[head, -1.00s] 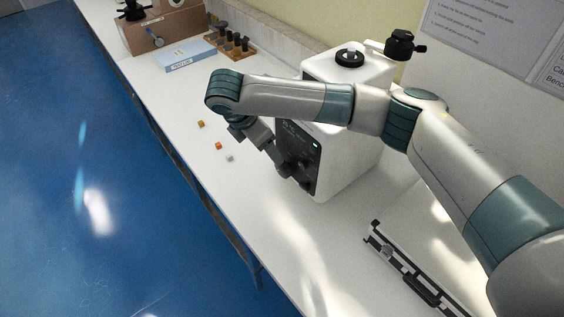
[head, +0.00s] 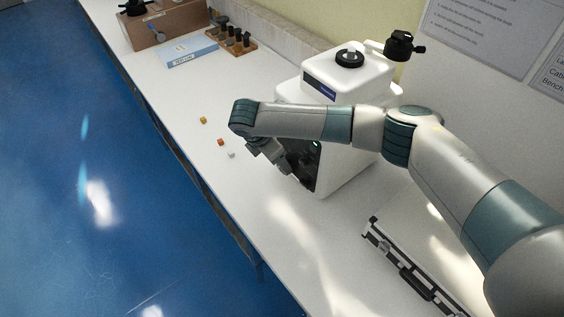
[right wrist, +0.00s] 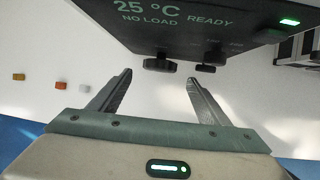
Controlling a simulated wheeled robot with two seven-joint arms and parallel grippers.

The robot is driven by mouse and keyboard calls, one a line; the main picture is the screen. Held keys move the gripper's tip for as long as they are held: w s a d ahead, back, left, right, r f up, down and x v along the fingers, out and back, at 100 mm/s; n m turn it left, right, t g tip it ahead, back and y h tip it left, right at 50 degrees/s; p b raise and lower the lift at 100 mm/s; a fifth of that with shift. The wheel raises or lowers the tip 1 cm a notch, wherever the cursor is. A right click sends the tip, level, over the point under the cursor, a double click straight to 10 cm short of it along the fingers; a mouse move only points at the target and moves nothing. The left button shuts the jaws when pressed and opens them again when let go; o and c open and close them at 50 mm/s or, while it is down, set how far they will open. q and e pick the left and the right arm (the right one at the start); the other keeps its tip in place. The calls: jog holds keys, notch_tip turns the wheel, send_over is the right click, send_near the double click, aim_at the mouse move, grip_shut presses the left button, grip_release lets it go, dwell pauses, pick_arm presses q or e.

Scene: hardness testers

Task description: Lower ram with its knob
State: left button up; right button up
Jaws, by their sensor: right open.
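The white tester (head: 325,75) stands on the bench with a black round knob (head: 349,58) on its top. In the right wrist view, its dark front panel (right wrist: 185,22) reads "25 °C", "NO LOAD" and "READY". Two small dark knobs stick out at the panel's lower edge, a left one (right wrist: 160,65) and a right one (right wrist: 205,68). My right gripper (right wrist: 157,88) is open and empty, its fingers pointing toward these knobs and apart from them. In the head view, my right arm hides most of the tester's front. My left gripper is out of view.
Small blocks, orange (head: 221,142), yellow (head: 203,120) and pale (head: 231,155), lie on the bench left of the tester. A blue-white box (head: 190,52) and a wooden holder (head: 236,44) stand farther back. A black-edged case (head: 405,275) lies at the front right.

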jog(key=p+x, duration=0.1)
jog(key=x, duration=0.7)
jog(key=shift+p, duration=0.4)
jog(key=c, duration=1.1)
